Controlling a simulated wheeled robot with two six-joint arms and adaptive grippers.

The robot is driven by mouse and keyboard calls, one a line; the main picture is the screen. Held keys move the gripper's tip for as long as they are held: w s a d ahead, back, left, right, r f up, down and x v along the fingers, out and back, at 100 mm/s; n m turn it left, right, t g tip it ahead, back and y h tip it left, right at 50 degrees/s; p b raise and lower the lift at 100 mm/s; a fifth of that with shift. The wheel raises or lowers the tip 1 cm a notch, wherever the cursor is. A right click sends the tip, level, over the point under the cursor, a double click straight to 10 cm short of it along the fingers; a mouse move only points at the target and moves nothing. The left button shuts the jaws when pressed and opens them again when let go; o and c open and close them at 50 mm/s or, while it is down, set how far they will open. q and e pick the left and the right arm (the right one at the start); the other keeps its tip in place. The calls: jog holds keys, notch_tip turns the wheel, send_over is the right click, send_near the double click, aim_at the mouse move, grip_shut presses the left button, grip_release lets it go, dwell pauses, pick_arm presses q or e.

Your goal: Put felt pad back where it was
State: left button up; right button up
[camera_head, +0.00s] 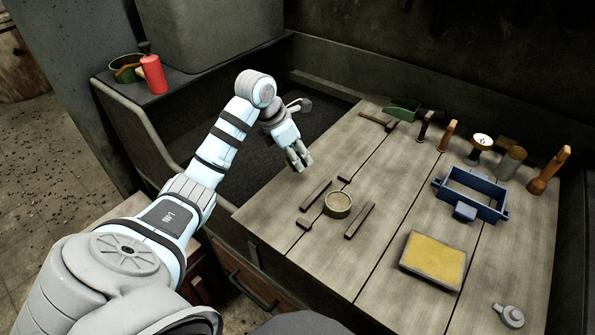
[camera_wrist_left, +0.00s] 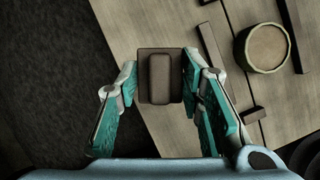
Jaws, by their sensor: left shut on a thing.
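My left gripper (camera_head: 299,158) is over the left edge of the wooden worktop in the head view. In the left wrist view, its fingers are on either side of a dark brown rectangular block with a raised grip, which I take to be the felt pad (camera_wrist_left: 160,76). The gripper is shut on it. In the head view the pad is mostly hidden by the fingers. My right gripper is not in view.
A round tin (camera_head: 338,205) stands on the worktop (camera_head: 395,190) among several short dark strips (camera_head: 359,220). A blue frame (camera_head: 470,193), a yellow-filled tray (camera_head: 433,260) and upright tools stand to the right. A dark recessed bed (camera_head: 235,160) lies left of the worktop.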

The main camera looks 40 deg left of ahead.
aim_at(297, 179)
pick_arm(q)
jog(key=f, duration=0.4)
jog(key=shift+s+d, duration=0.25)
jog(key=shift+w+a+f, duration=0.1)
jog(key=shift+w+f, duration=0.05)
jog(key=shift+f, duration=0.15)
jog(key=shift+f, duration=0.15)
jog(key=o, duration=1.2)
jog(key=shift+r, duration=0.3)
jog(key=v, duration=1.2)
jog(key=shift+p, duration=0.3)
